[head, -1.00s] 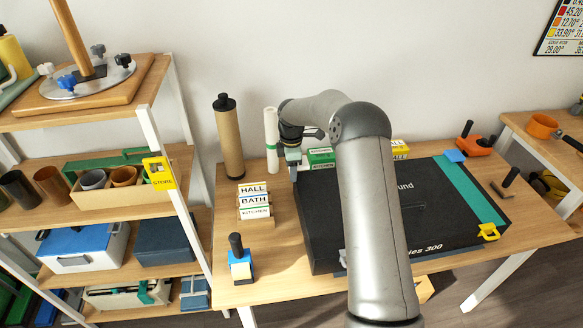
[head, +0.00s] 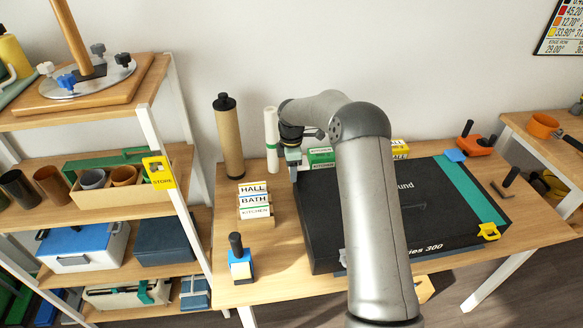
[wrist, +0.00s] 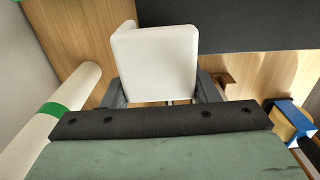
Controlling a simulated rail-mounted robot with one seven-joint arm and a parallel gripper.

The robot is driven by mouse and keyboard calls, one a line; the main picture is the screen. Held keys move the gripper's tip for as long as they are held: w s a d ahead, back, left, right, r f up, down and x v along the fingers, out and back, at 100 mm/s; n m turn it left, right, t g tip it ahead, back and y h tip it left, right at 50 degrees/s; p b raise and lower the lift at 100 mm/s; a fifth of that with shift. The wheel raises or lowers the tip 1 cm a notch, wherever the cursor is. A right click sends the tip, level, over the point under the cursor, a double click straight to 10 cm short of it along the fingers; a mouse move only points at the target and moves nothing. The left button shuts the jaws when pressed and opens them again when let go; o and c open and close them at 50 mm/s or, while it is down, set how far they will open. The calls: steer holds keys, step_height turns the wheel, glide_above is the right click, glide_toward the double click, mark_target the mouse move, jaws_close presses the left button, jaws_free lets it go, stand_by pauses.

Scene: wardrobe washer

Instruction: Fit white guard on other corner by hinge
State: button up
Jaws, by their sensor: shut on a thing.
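My gripper (wrist: 160,88) is shut on the white guard (wrist: 155,60), a smooth white piece with an angled face, seen between the two dark fingers in the wrist view. In the head view my gripper (head: 294,165) is at the far left corner of the large black case (head: 440,222), which lies flat on the table. The case's dark edge (wrist: 230,12) crosses the top of the wrist view, behind the guard. I cannot tell whether the guard touches the case. My arm hides the middle of the case, and I cannot make out a hinge.
A white roll with a green band (head: 271,140) and a brown tube (head: 229,140) stand left of my gripper. Labelled blocks (head: 254,200) and a blue-yellow black-handled block (head: 240,262) stand left of the case. Green-white boxes (head: 321,158) are close behind. A yellow clip (head: 488,231) sits at the near right corner.

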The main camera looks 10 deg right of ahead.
steer(key=shift+f, duration=0.5)
steer(key=shift+r, duration=0.1)
steer(key=shift+r, duration=0.45)
steer(key=shift+r, duration=0.35)
stand_by(0.4)
steer(key=shift+f, duration=0.8)
stand_by(0.9)
stand_by(0.4)
steer(key=o, duration=1)
steer(key=shift+o, duration=0.2)
steer(key=shift+r, duration=0.15)
